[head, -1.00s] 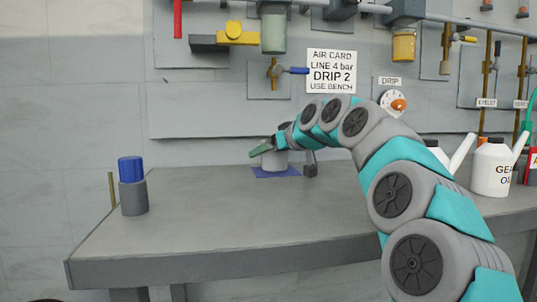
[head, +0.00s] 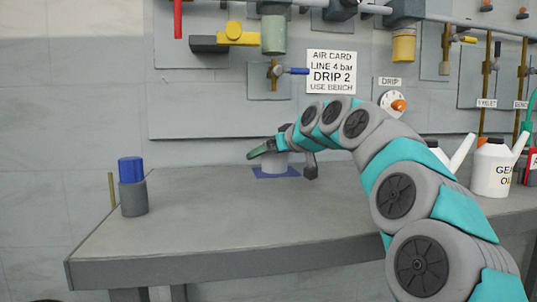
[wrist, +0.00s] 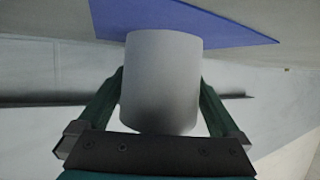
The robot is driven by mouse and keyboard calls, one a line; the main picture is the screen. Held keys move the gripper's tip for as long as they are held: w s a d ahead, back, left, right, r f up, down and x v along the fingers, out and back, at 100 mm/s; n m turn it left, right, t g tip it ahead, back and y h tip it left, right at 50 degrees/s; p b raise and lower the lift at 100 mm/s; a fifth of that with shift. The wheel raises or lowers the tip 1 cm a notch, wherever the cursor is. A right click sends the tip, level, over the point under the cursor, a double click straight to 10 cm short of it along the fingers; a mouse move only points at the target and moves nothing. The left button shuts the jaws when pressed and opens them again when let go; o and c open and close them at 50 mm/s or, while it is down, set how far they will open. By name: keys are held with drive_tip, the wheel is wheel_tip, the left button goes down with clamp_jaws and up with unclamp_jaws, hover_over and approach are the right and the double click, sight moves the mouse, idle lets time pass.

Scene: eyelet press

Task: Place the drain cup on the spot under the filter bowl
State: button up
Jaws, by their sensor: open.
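The drain cup (head: 272,165) is a light grey cylinder. It stands upright on the blue spot (head: 291,174) at the back of the bench, below the grey-green filter bowl (head: 273,35) on the wall. My gripper (head: 266,151) is at the cup, and its green finger partly hides the cup's upper part. In the wrist view, my gripper (wrist: 161,88) is open with one finger on each side of the cup (wrist: 161,80). The cup's end meets the blue spot (wrist: 220,22). Whether the fingers still touch its sides is hard to tell.
A grey cylinder with a blue top (head: 132,186) stands at the bench's left end. A small dark block (head: 311,171) is just right of the spot. White oil cans (head: 492,167) stand at the right. The front left of the bench (head: 200,225) is clear.

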drive_tip(key=v, duration=1.2)
drive_tip(key=shift+w, duration=0.1)
idle(1.0)
